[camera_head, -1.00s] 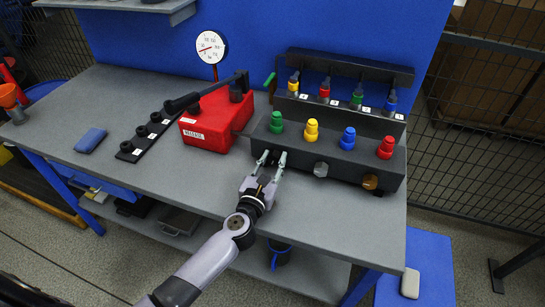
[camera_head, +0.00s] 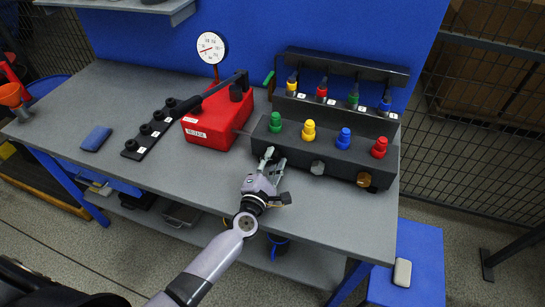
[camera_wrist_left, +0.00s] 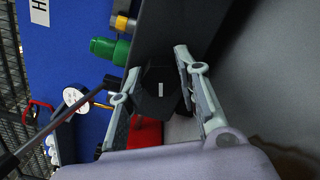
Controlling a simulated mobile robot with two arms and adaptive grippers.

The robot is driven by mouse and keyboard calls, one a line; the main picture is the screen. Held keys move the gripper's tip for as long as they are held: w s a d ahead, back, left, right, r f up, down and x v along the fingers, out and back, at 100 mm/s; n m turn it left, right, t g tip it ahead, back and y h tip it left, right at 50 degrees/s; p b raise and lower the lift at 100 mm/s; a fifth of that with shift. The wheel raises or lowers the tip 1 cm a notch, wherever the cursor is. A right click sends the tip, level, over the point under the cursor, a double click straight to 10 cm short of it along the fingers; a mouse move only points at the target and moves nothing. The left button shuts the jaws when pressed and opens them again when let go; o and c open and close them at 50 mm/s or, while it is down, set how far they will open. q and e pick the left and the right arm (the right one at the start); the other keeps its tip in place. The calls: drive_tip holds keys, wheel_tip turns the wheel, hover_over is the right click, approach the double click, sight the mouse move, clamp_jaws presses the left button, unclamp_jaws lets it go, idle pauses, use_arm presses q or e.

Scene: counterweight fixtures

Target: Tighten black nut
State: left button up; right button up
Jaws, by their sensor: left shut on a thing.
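The black nut (camera_wrist_left: 160,90) is a dark six-sided piece with a small white mark, seen between the finger pads in the left wrist view. It sits at the left end of the front face of the dark fixture block (camera_head: 335,172); in the head view the fingers mostly hide it. My left gripper (camera_head: 273,158) is at that front face, its fingers on either side of the nut and shut on it. A silver nut (camera_head: 318,167) and a brass-coloured nut (camera_head: 364,179) are to the right on the same face. My right gripper is not in view.
Green (camera_head: 276,122), yellow (camera_head: 309,131), blue (camera_head: 344,138) and red (camera_head: 380,147) knobs stand on the block. A red box (camera_head: 212,128) with a black lever and a dial gauge (camera_head: 212,47) are at left. The bench front (camera_head: 340,215) is clear.

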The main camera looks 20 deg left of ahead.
use_arm(q)
drive_tip(key=shift+m+p, duration=0.55)
drive_tip(key=shift+m, duration=1.45)
drive_tip(key=shift+f, duration=0.1)
drive_tip(key=o, duration=1.1)
drive_tip(key=shift+o, duration=0.2)
drive_tip(key=s, duration=1.2)
drive_tip(key=shift+a, duration=0.15)
